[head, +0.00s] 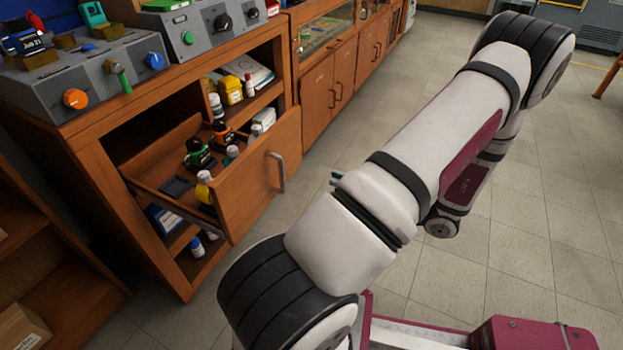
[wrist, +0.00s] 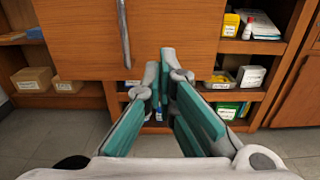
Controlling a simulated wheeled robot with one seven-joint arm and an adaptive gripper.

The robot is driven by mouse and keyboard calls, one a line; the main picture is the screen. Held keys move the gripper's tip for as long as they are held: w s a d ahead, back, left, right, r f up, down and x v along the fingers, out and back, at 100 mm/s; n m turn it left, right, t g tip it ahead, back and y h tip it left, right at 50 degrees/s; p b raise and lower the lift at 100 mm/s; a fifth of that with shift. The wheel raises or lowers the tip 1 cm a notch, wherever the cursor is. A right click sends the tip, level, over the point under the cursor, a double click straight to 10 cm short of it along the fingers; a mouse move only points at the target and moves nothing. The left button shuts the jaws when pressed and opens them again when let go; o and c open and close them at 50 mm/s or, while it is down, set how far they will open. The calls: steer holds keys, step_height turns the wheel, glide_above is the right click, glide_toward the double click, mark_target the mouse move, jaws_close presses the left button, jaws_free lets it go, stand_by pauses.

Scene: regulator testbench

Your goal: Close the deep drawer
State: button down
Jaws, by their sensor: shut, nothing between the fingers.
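The deep drawer stands pulled out of the wooden bench, its brown front panel (head: 248,190) facing my arm. Bottles and small containers stand inside it. Its vertical metal handle (head: 279,172) is on the front; in the wrist view the handle (wrist: 124,35) hangs left of my fingertips, on the drawer front (wrist: 75,45). My gripper (wrist: 168,72) shows teal finger pads that converge at the tips; it is shut and empty, pointing at the drawer front's lower right part. Contact with the panel cannot be told. In the head view my arm hides most of the gripper.
Open shelves with a yellow container (head: 230,91) and bottles lie behind and beside the drawer. Control boxes with knobs (head: 75,99) stand on the bench top. Closed cabinets (head: 318,100) continue along the wall. The tiled floor (head: 520,230) to the right is clear.

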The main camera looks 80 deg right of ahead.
mark_target(291, 165)
steer(key=b+x, duration=0.3)
steer(key=x, duration=1)
steer(key=shift+w+a+r, duration=0.1)
steer(key=shift+w, duration=0.1)
